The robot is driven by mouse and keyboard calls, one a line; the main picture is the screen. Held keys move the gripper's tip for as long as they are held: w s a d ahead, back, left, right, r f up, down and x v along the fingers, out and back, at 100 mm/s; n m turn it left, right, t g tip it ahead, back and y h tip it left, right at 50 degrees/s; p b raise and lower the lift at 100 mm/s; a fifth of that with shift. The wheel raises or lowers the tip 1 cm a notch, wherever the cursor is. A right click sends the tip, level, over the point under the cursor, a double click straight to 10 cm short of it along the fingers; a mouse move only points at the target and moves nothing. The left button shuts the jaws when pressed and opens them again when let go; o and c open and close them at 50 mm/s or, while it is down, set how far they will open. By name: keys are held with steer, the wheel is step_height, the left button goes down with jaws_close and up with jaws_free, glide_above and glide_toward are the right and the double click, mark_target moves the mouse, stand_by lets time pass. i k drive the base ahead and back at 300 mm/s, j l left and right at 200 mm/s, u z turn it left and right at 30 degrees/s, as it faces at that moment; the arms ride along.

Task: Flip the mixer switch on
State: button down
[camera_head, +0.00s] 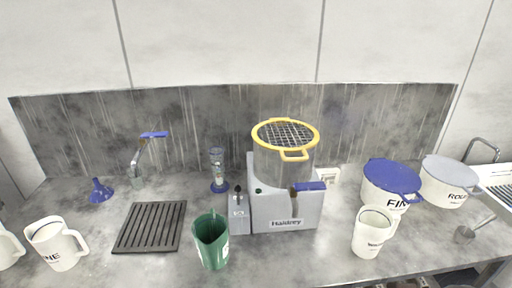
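The mixer (284,213) is a pale grey machine labelled "Haldrey" near the middle of the counter. A round vessel with a yellow-rimmed mesh lid (285,134) is on top of it. A small grey box (238,208) adjoins its left side, and a small dark toggle-like switch (238,189) stands up on it. I cannot tell whether the switch is on or off. A small dark green dot (258,190) shows on the mixer's front, and a blue-handled lever (309,186) sits at its front right. My gripper is not in view.
A green jug (210,241) stands just in front of the small box. A slatted dark grate (150,227) lies to the left. A white jug (373,232) and a blue-lidded bucket (390,180) stand to the right. White jugs (57,243) are at far left. The wall backs the counter.

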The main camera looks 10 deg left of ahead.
mark_target(238, 189)
steer(key=i+j+u, duration=0.15)
steer(key=j, duration=0.25)
steer(key=i+j+u, duration=0.1)
steer(key=i+j, duration=0.25)
steer(key=i+j+u, duration=0.15)
steer(key=j, duration=0.3)
steer(key=i, duration=0.1)
